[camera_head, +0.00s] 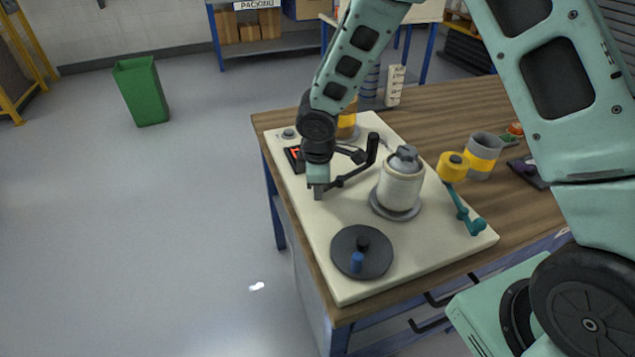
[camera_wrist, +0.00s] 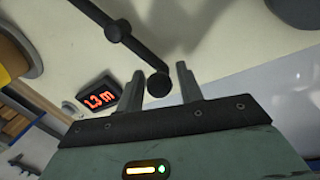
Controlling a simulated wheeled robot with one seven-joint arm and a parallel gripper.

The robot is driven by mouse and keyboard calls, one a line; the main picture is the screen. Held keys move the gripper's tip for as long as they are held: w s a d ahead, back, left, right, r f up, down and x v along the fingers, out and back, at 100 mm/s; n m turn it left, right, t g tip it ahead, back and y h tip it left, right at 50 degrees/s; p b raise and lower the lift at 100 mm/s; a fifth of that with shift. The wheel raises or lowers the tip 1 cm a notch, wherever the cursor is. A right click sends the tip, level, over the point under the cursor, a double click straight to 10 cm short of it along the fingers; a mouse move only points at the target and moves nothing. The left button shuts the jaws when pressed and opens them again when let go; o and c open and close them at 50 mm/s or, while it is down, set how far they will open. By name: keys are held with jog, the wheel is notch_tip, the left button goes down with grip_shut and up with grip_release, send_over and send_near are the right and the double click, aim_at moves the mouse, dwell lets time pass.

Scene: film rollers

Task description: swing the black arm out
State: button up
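The black arm (camera_head: 352,176) is a jointed bar on the cream board, left of the white roller (camera_head: 401,181); a black upright post stands at its right end. In the wrist view the black arm (camera_wrist: 145,52) runs from the top edge to a round black end (camera_wrist: 159,85). My gripper (camera_head: 318,192) points down at the arm's left end, partly hiding it. In the wrist view the fingers of my gripper (camera_wrist: 160,88) are apart, with the round end between them and a small gap visible on each side.
The cream board (camera_head: 318,237) lies on a wooden bench. A red-lit display (camera_wrist: 100,99) is close by my gripper. A teal arm with a yellow roller (camera_head: 453,167) and a grey-yellow cup (camera_head: 484,155) are at right.

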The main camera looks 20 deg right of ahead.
jog(key=shift+o, duration=0.4)
jog(key=shift+r, duration=0.1)
jog(key=s+a+r+p, duration=0.1)
jog(key=s+r, duration=0.2)
jog(key=r, duration=1.4)
jog(key=shift+a, duration=0.1)
jog(key=s+a+m+g, duration=0.1)
jog(key=s+a+m, duration=0.1)
jog(key=s, duration=1.1)
jog(key=s+a+r+m+g+y, duration=0.1)
jog(key=s+a+m, duration=0.2)
jog(key=s, duration=1)
jog(key=shift+s+m, duration=0.15)
jog(key=shift+m, duration=0.55)
